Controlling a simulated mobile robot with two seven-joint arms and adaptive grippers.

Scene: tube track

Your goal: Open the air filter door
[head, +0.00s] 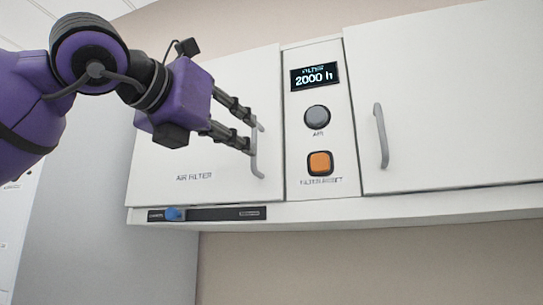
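The air filter door (190,185) is a white cabinet door at left, labelled AIR FILTER, and it looks closed. Its grey bar handle (257,165) stands upright near the door's right edge. My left gripper (250,137) is at the handle, with its two dark fingers apart, one above the other. The fingertips overlap the upper and middle part of the handle in the view. I cannot tell whether they touch it. My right gripper is not in view.
A centre panel (295,120) holds a display (315,76) reading 2000 h, a grey AIR knob (317,117) and an orange FILTER RESET button (320,162). Another white door (450,100) with a handle (381,137) is at right. A dark strip with a blue slider (175,214) lies below the filter door.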

